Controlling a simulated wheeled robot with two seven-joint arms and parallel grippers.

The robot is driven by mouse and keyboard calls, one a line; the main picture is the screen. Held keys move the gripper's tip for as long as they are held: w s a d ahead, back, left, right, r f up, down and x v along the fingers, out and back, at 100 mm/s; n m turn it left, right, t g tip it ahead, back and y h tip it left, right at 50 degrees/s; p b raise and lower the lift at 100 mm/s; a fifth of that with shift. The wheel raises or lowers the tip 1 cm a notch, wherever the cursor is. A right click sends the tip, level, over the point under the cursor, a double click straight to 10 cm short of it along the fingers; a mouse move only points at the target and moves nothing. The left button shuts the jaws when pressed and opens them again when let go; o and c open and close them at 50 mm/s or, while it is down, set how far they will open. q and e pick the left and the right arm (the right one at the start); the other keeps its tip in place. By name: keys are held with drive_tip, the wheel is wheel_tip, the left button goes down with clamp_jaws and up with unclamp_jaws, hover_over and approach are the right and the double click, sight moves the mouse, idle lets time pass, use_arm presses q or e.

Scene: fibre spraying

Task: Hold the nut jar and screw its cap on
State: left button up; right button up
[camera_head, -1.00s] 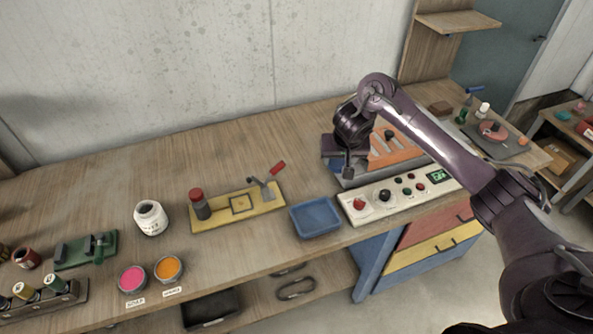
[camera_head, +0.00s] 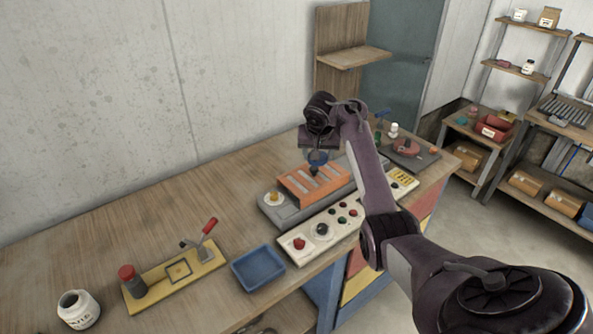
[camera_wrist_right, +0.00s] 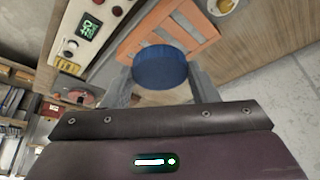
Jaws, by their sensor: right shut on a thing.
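An open white jar (camera_head: 78,312) with a dark mouth and a printed label stands upright at the lower left of the head view; I take it for the nut jar. My right gripper (camera_head: 316,163) is above the orange slotted rack, far to the right of the jar. It is shut on a round blue cap (camera_head: 317,156). In the right wrist view the blue cap (camera_wrist_right: 160,66) sits between the two grey fingers of the right gripper (camera_wrist_right: 161,82). My left gripper is not in view.
The orange rack (camera_head: 299,182) is on a grey base behind a control panel (camera_head: 322,229) with buttons. A blue tray (camera_head: 258,268) and a yellow board (camera_head: 165,283) with a red-handled clamp lie between panel and jar. The bench behind them is clear.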

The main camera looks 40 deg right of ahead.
drive_tip(key=s+d+r+m+g+h, duration=0.1)
drive_tip(key=s+d+m, duration=0.1)
drive_tip(key=s, duration=0.3)
drive_tip(key=s+d+r+m, duration=0.2)
drive_tip(key=s+d, duration=0.1)
drive_tip(key=s, duration=0.3)
drive_tip(key=a+f+n+t+y, duration=0.1)
drive_tip(key=a+f+n, duration=0.25)
drive_tip(key=a, duration=1.05)
drive_tip(key=a+f+n+t+y, duration=0.1)
drive_tip(key=a+f+n, duration=0.25)
drive_tip(key=a, duration=1.15)
drive_tip(key=s+a+r+n+y, duration=0.1)
drive_tip(key=s+a+r+n, duration=0.15)
drive_tip(key=s+a, duration=0.55)
drive_tip(key=s+a+r+n+y, duration=0.1)
drive_tip(key=s+a+r+n, duration=0.2)
drive_tip(key=a, duration=1)
wheel_tip(320, 180, down, 15)
drive_tip(key=s+b, duration=0.1)
drive_tip(key=b, duration=1.3)
drive_tip(key=shift+s, duration=0.2)
drive_tip(key=shift+d+r, duration=0.1)
drive_tip(key=shift+r, duration=0.05)
